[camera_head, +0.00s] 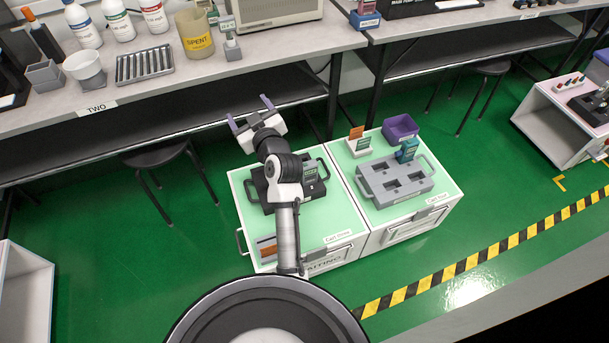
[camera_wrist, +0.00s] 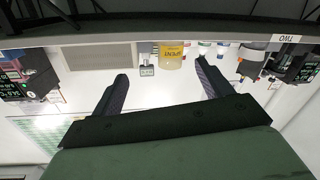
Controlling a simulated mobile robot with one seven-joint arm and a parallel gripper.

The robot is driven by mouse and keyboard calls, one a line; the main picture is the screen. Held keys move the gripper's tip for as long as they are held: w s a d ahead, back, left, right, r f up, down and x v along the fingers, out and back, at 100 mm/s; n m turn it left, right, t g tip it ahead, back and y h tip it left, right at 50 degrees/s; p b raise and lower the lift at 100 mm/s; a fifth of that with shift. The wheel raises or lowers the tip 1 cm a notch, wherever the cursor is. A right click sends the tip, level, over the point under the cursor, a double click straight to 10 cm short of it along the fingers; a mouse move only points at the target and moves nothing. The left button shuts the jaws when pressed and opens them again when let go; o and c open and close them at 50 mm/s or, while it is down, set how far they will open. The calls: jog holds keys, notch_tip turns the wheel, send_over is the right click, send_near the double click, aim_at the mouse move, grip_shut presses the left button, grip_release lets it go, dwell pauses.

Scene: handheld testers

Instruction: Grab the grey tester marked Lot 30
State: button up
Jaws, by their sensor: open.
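I cannot read a Lot 30 mark on any tester. A grey tester (camera_head: 231,42) stands upright in a small grey holder on the bench, right of the SPENT beaker; a small holder shows beside that beaker in the wrist view (camera_wrist: 147,62). Another grey tester (camera_head: 310,171) stands in the black tray on the left cart. My gripper (camera_head: 249,112) is open and empty, above the left cart's back edge and pointing toward the bench. Its two spread fingers also show in the wrist view (camera_wrist: 162,80).
The yellow SPENT beaker (camera_head: 195,32), a metal rack (camera_head: 145,65) and several bottles crowd the bench. A white stand (camera_head: 358,145) with an orange piece and a purple bin (camera_head: 400,128) sit on the right cart. Stools stand under the benches. Green floor lies between carts and bench.

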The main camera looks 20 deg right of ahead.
jog(key=s+d+f+m+g+h+b, duration=0.1)
jog(key=s+d+f, duration=0.3)
jog(key=d+f, duration=0.25)
jog(key=s+d+f+m+g, duration=0.1)
jog(key=s+d+f+m, duration=0.1)
jog(key=s+d+f, duration=0.45)
jog(key=s+d+f+m+g+h+b, duration=0.15)
jog(key=d+f, duration=0.25)
jog(key=f, duration=0.5)
jog(key=shift+n+y, duration=0.25)
jog(key=shift+a+f+p+x, duration=0.15)
jog(key=shift+p+x, duration=0.2)
jog(key=shift+x, duration=1.8)
jog(key=shift+a+f+p+x, duration=0.1)
jog(key=shift+p+x, duration=0.25)
jog(key=shift+x, duration=1.8)
jog(key=shift+a+f+p+x, duration=0.15)
jog(key=shift+p+x, duration=0.2)
jog(key=shift+x, duration=1.75)
jog(key=shift+s, duration=0.15)
jog(key=c, duration=1.5)
jog(key=shift+r, duration=0.1)
